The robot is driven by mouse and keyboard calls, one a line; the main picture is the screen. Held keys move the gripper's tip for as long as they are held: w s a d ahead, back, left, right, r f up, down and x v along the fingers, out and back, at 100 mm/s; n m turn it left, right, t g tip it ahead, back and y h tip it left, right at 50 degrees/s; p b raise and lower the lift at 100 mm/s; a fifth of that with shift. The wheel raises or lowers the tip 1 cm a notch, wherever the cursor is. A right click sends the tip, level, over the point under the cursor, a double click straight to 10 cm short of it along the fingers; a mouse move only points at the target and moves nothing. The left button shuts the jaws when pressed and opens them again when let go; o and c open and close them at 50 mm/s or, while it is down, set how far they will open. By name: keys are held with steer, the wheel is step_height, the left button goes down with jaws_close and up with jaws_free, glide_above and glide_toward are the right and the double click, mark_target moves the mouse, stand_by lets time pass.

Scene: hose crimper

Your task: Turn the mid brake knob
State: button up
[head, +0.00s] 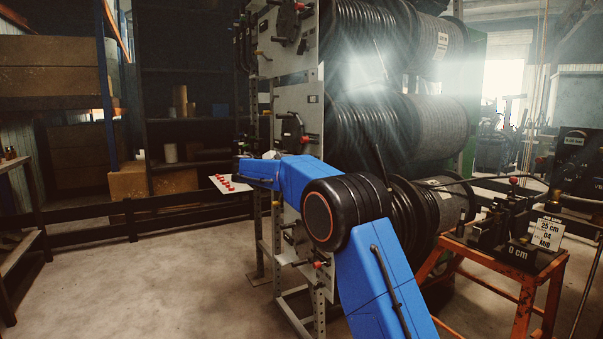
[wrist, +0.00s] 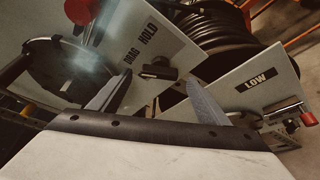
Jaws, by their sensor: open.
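A small dark knob (wrist: 158,70) sits on the grey panel (wrist: 178,45) in the wrist view, below printed words that read DRAG and HOLD. My gripper (wrist: 157,82) is open, with one finger on each side of the knob's lower part in the picture. The fingers look apart from the knob, and I cannot tell how far in front of it they are. In the head view my gripper end reaches in front of the tall panel stand (head: 290,85); the fingers and this knob cannot be made out there.
A red ball handle (wrist: 78,10) and a round dark disc (wrist: 58,70) are left of the knob. A plate marked LOW (wrist: 255,82) is at the right, near a red-handled lever (wrist: 308,118). Hose reels (head: 375,120) stand right of the panel; an orange bench (head: 525,290) stands farther right.

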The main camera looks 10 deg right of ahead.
steer(key=v, duration=1.4)
steer(key=shift+a, duration=0.1)
